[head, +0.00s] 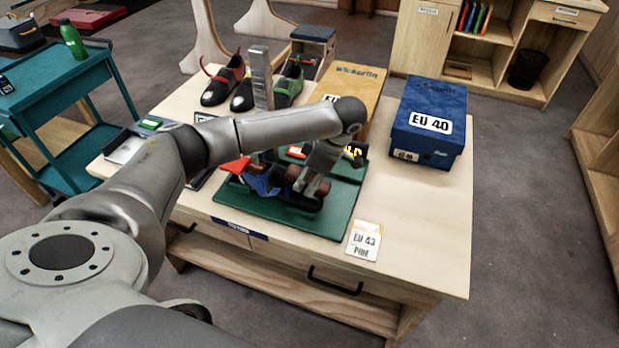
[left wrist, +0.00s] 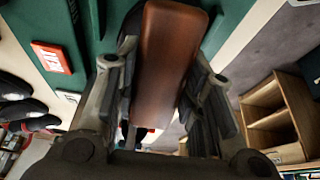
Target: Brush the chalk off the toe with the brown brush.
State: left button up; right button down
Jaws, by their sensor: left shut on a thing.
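My left gripper (head: 310,188) is over the green mat on the table, low beside a blue and black climbing shoe (head: 262,182) with a red-orange part at its left end. In the left wrist view the gripper (left wrist: 165,100) is shut on the brown brush (left wrist: 168,62), whose smooth brown back lies between the fingers. The brush's bristles are hidden. The gripper and forearm cover part of the shoe, so I cannot tell whether the brush touches the toe. No chalk can be made out. My right gripper is not in view.
The green mat (head: 338,222) lies on the wooden table. A blue EU 40 box (head: 428,135), a tan box (head: 362,84) and several shoes (head: 222,82) stand behind. A label card (head: 364,240) lies at the front. The table's right side is clear.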

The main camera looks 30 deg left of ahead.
aim_at(322, 184)
pick_arm(q)
jog(key=shift+a+f, duration=0.1)
jog(key=shift+f, duration=0.25)
jog(key=shift+w+d+f+b, duration=0.15)
jog(key=shift+d+b, duration=0.15)
jog(key=shift+d, duration=0.2)
jog(key=shift+w+d+f+b, duration=0.1)
jog(key=shift+d+f+b, duration=0.15)
jog(key=shift+d, duration=0.3)
jog(key=shift+w+d+f+b, duration=0.15)
jog(key=shift+d+b, duration=0.15)
jog(key=shift+d, duration=0.2)
jog(key=shift+w+d+f+b, duration=0.2)
jog(key=shift+d+f+b, duration=0.15)
jog(key=shift+d, duration=0.3)
jog(key=shift+w+d+f+b, duration=0.25)
jog(key=shift+d+b, duration=0.2)
jog(key=shift+d, duration=0.15)
jog(key=shift+s+a+r+p, duration=0.2)
jog(key=shift+s+a+r, duration=0.15)
jog(key=shift+a, duration=0.6)
jog(key=shift+s+a+r+p, duration=0.25)
jog(key=shift+s+a+r, duration=0.1)
jog(key=shift+a, duration=0.65)
jog(key=shift+s+a+r+p, duration=0.2)
jog(key=shift+s+a+r, duration=0.15)
jog(key=shift+a, duration=0.6)
jog(key=shift+w, duration=0.1)
